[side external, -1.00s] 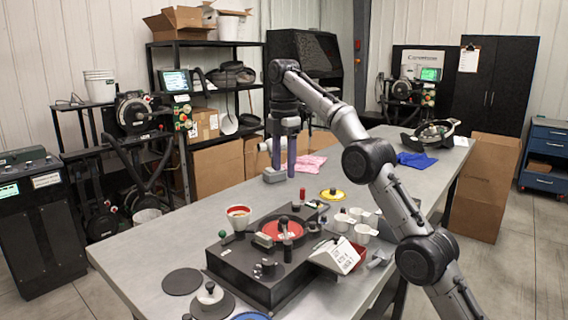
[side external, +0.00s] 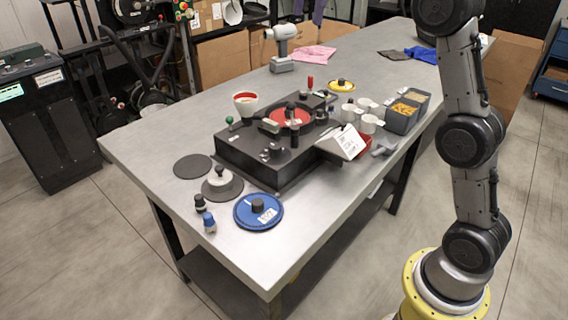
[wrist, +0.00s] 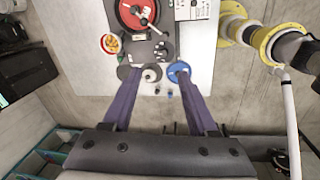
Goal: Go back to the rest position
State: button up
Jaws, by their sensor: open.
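My gripper (wrist: 158,72) is open and empty. In the wrist view its two purple fingers stand wide apart, high over the floor and the table's edge. In the side view purple finger tips show at the top edge; the rest of the gripper is cut off. My arm rises upright at the right, clear of the table. The seed meter, a black base (side external: 240,157) with a red disc (side external: 290,117), sits on the grey table (side external: 135,150). The base also shows in the wrist view (wrist: 160,22). Nothing touches the fingers.
A blue lidded disc (side external: 245,215), a grey knobbed disc (side external: 213,191) and a flat black disc (side external: 193,166) lie at the front. White cups (side external: 368,125), grey bins (side external: 399,119) and a yellow disc (side external: 341,87) are on the right. A pink cloth (side external: 312,56) lies farther back.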

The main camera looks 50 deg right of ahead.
jog(key=s+a+m+t, duration=0.1)
jog(key=s+a+m, duration=0.15)
jog(key=s, duration=0.55)
jog(key=s+a+m+t, duration=0.1)
jog(key=s+a, duration=0.2)
jog(key=s, duration=0.5)
jog(key=s+f+m+t, duration=0.1)
jog(key=s+f+m, duration=0.4)
jog(key=f, duration=0.6)
jog(key=s+a+f+m, duration=0.1)
jog(key=s+f+m, duration=0.4)
jog(key=f, duration=0.5)
jog(key=shift+s+a+f+m+t, duration=0.15)
jog(key=shift+a+f+m+t, duration=0.2)
jog(key=shift+m, duration=0.8)
